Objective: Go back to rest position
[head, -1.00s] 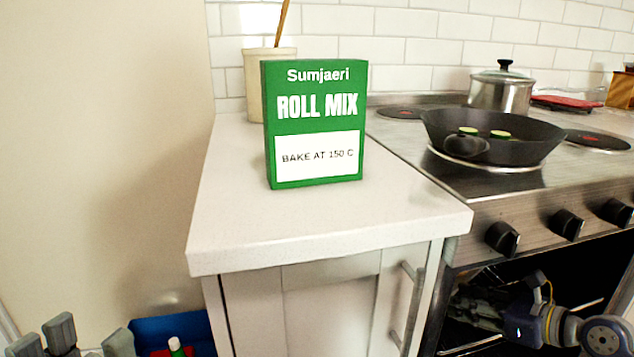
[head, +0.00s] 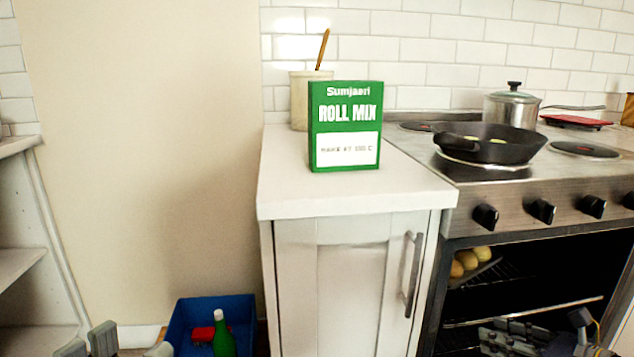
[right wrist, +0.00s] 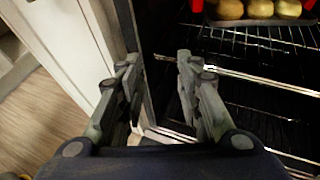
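My right gripper (head: 510,340) is at the lower right of the head view, in front of the open oven (head: 545,275). In the right wrist view its two fingers (right wrist: 160,95) are apart with nothing between them. They are near the oven's left edge, beside the white cabinet. My left gripper (head: 112,345) shows only as fingertips at the bottom left of the head view. The fingertips are apart, and no object shows between them.
A green roll mix box (head: 345,150) stands on the white counter (head: 290,195). A black pan (head: 490,148) and a steel pot (head: 510,108) are on the stove. Rolls (head: 468,261) lie on a tray inside the oven. A blue crate (head: 182,318) holds a green bottle (head: 223,340).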

